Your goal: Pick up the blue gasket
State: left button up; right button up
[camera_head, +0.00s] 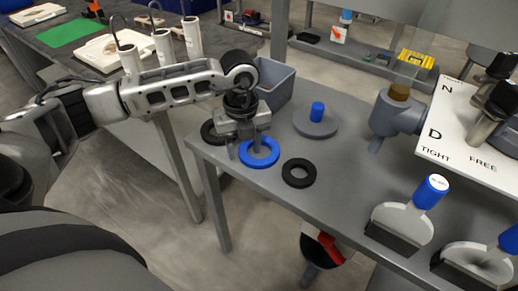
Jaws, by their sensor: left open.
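The blue gasket (260,160), a flat ring, lies on the grey table (333,162) near its front left edge. My left gripper (250,150) is open and points down right at the gasket, with its fingers at the ring's far left part. I cannot tell whether the fingers touch it. The gripper hides some of the ring's far side. My right gripper is not in view.
A black ring (299,173) lies right of the gasket, and another black ring (210,133) lies left, partly hidden. A grey bin (276,82) and a grey disc with a blue knob (316,122) stand behind. Blue-handled plates (400,226) stand at right.

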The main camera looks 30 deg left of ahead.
pick_arm(q)
jog(key=shift+f, duration=0.5)
jog(key=shift+c, duration=0.2)
grip_shut()
jog(key=shift+r, duration=0.1)
